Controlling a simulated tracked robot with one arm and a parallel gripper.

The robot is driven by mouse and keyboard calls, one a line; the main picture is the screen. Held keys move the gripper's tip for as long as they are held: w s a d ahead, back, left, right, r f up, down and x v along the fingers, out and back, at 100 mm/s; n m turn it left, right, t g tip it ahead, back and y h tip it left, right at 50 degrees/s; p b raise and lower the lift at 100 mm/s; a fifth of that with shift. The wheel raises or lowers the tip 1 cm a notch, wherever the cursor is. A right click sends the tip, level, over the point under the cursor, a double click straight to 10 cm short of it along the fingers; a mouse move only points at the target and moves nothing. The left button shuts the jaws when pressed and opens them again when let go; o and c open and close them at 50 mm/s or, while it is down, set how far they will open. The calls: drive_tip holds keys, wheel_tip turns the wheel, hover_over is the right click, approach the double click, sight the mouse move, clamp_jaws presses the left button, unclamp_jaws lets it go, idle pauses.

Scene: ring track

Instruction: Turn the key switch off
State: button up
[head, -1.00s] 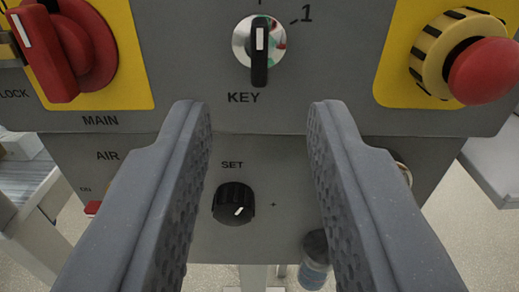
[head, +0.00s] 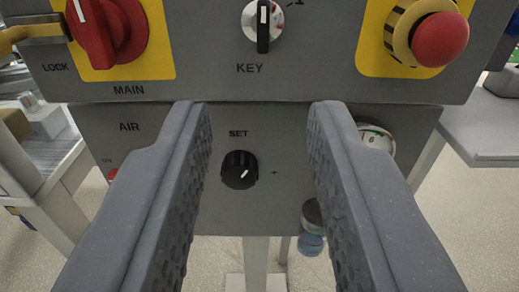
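The key switch (head: 263,27) is a black knob with a white line on a silver round base, above the label KEY on the grey panel. Its knob stands upright, with the white line at the upper part. A "1" mark shows to its upper right, partly cut by the top edge of the view. My gripper (head: 259,108) is open and empty. Its two grey fingers are wide apart, below the key switch in the picture and not touching it.
A red MAIN rotary switch (head: 107,29) on a yellow plate is left of the key. A red emergency button (head: 440,39) is on the right. A black SET knob (head: 240,170) shows between the fingers. A gauge (head: 376,138) and a blue-bottomed bowl (head: 311,244) are at lower right.

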drive_tip(key=shift+s+d+r+p, duration=0.1)
drive_tip(key=shift+s+p, duration=0.5)
drive_tip(key=shift+p, duration=1.05)
